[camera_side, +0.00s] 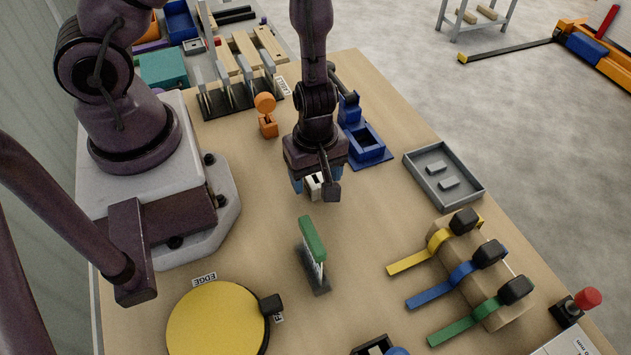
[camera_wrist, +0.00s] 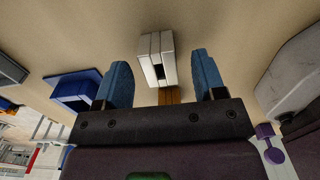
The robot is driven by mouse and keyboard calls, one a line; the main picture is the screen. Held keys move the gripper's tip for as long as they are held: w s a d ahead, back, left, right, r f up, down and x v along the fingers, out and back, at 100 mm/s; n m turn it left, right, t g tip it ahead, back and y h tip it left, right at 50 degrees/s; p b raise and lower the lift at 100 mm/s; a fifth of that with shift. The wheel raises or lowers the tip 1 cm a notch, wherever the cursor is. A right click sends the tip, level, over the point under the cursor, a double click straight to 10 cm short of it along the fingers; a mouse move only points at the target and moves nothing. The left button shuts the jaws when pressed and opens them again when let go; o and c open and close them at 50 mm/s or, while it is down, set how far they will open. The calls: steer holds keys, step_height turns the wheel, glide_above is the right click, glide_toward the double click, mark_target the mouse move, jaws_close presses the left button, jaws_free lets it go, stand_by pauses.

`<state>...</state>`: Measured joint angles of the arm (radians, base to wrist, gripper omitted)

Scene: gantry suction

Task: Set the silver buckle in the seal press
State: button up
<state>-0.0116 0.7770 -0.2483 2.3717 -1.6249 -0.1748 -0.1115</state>
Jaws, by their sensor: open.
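The silver buckle (camera_side: 313,187) is a small pale block with a dark slot, near the middle of the table. It also shows in the wrist view (camera_wrist: 152,48), upper middle. My gripper (camera_side: 317,184) points down over it with its blue fingers apart. In the wrist view my gripper (camera_wrist: 160,70) has one finger on each side of the buckle's near end, with a gap at both. Contact with the table is hard to tell. A blue fixture with a square recess and dark lever, apparently the seal press (camera_side: 368,147), stands behind and right of my gripper; it shows at left in the wrist view (camera_wrist: 72,92).
A grey tray (camera_side: 444,174) with two small blocks lies right of the blue fixture. An orange hinged device (camera_side: 266,116) stands behind left. A green-topped upright tool (camera_side: 313,240) stands in front. A yellow disc (camera_side: 217,320) and a strap rack (camera_side: 480,285) are nearer the camera.

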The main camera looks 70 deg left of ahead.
steer(key=shift+f, duration=0.6)
steer(key=c, duration=1)
steer(key=shift+r, duration=0.1)
steer(key=shift+c, duration=0.2)
steer(key=shift+r, duration=4.65)
steer(key=w+a, duration=0.6)
steer(key=w, duration=0.7)
steer(key=shift+r, duration=0.25)
